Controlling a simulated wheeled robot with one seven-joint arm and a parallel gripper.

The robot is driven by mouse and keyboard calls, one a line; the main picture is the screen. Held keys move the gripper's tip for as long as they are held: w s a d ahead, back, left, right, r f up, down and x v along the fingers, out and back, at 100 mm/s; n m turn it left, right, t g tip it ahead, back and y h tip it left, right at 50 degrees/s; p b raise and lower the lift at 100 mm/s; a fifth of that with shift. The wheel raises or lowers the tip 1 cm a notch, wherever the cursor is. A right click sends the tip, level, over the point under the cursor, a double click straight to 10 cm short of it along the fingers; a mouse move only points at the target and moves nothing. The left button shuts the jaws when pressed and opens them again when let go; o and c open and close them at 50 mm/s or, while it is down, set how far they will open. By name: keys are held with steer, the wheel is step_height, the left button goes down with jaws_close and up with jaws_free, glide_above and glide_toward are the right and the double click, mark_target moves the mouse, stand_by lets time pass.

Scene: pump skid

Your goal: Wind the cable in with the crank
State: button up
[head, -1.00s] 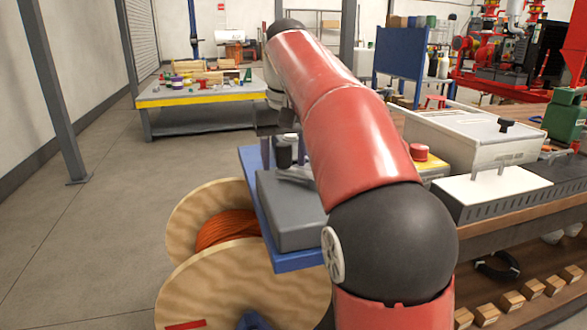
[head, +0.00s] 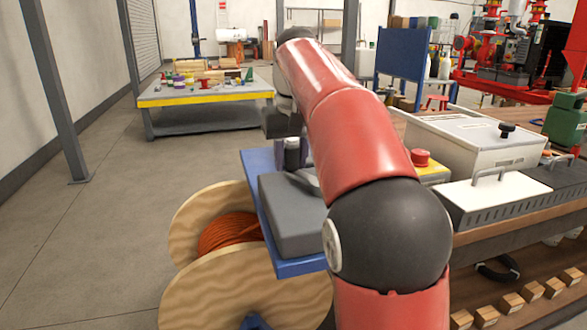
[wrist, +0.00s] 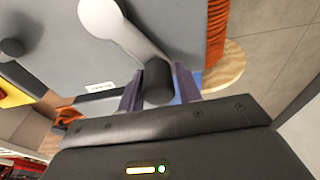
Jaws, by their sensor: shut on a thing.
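In the wrist view my gripper (wrist: 159,85) is shut on the dark crank knob (wrist: 158,88), one finger on each side. A pale metal crank arm (wrist: 125,32) runs from the knob to a round hub at the top. The crank sits on a grey box (head: 290,218) on a blue plate (head: 302,264). In the head view my gripper (head: 292,153) is at the far end of the box, and my red arm hides part of the crank. Orange cable (head: 230,232) lies wound on a wooden drum (head: 220,295) beside and below the plate. It also shows in the wrist view (wrist: 216,35).
A white-lidded bench unit (head: 490,195), a red button on a yellow box (head: 421,158) and a green machine (head: 567,122) stand on the bench to the right. A yellow-edged table (head: 205,97) stands behind. The floor at left is clear.

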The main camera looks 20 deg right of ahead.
steer(key=shift+d, duration=0.7)
steer(key=shift+c, duration=0.4)
steer(key=shift+w+d, duration=0.2)
steer(key=shift+d, duration=1.3)
steer(key=shift+c, duration=0.2)
steer(key=shift+o, duration=0.2)
steer(key=shift+s+d, duration=0.15)
steer(key=shift+d, duration=1)
steer(key=shift+s+d+f, duration=0.1)
steer(key=shift+s+d, duration=0.3)
steer(key=shift+d, duration=0.35)
steer(key=shift+s+d, duration=0.95)
steer(key=shift+s, duration=0.1)
steer(key=shift+s+d+f+b, duration=0.1)
steer(key=shift+s+d+b, duration=0.15)
steer(key=shift+s, duration=0.25)
steer(key=shift+s+d+b, duration=0.2)
steer(key=shift+s+b, duration=0.05)
steer(key=shift+s, duration=0.25)
steer(key=shift+s+d, duration=0.25)
steer(key=shift+s, duration=0.85)
steer(key=shift+c, duration=0.2)
